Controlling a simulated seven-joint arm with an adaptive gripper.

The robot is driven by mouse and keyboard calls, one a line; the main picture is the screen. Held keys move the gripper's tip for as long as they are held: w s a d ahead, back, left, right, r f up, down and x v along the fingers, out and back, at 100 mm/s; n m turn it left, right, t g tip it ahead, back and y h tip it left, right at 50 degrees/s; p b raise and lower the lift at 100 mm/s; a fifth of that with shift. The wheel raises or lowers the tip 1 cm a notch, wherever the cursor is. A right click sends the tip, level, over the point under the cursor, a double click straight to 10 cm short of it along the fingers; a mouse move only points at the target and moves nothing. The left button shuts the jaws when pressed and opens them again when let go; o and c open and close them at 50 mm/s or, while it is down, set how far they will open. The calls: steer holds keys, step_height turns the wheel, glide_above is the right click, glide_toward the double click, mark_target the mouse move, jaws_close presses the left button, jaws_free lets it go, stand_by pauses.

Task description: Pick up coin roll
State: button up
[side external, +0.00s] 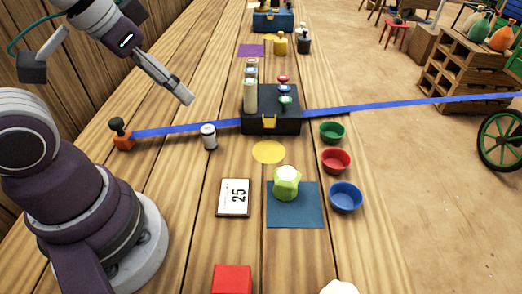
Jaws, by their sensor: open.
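The cylinder is in full view and apart from the gripper.
A black tray (271,124) with upright cylinders and colored pieces stands right of the cylinder. The blue strap (350,109) crosses the table.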

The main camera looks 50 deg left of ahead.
steer(key=m+g+y, duration=0.1)
steer(key=m+g, duration=0.4)
steer(key=m, duration=1.5)
glide_toward(208, 128)
steer(key=f, duration=0.6)
steer(key=a+f, duration=0.1)
steer(key=f, duration=0.3)
steer(key=shift+w+f, duration=0.1)
steer(key=shift+w, duration=0.15)
jaws_close()
